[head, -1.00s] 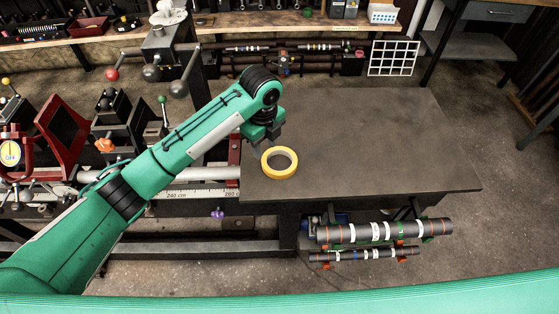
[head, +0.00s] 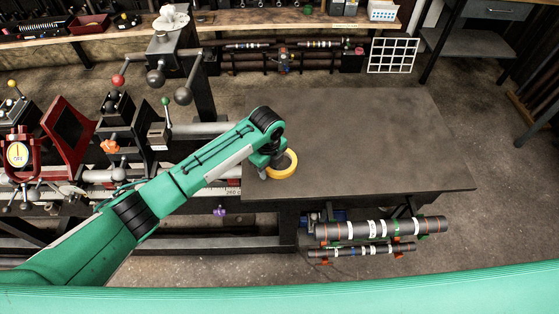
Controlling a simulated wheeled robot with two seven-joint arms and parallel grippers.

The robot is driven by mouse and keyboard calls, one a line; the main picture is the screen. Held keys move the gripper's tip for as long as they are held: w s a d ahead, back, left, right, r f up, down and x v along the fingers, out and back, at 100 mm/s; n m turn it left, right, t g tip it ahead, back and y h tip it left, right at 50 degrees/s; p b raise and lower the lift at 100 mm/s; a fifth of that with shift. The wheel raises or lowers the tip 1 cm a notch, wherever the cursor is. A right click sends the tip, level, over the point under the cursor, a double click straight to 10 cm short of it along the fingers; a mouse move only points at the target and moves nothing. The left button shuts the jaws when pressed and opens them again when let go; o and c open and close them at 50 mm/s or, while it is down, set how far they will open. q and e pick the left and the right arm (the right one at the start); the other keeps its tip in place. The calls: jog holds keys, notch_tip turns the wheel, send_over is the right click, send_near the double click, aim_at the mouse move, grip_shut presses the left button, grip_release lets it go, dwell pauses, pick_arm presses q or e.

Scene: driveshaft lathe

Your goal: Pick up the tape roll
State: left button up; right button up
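The yellow tape roll (head: 286,170) lies flat on the dark table (head: 370,140), near its left front corner. My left gripper (head: 263,174) points down at the left side of the roll, and its wrist covers part of the ring. The fingertips are small and partly hidden, so I cannot tell whether they are open or shut, or whether they touch the roll. My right gripper is not in view.
The lathe (head: 130,150) with levers and a red frame stands left of the table. Striped shafts (head: 380,229) hang on a rack below the table's front edge. The table is clear to the right of the roll. A workbench (head: 280,27) runs along the back.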

pick_arm(q)
grip_shut()
jog(key=shift+r, duration=0.15)
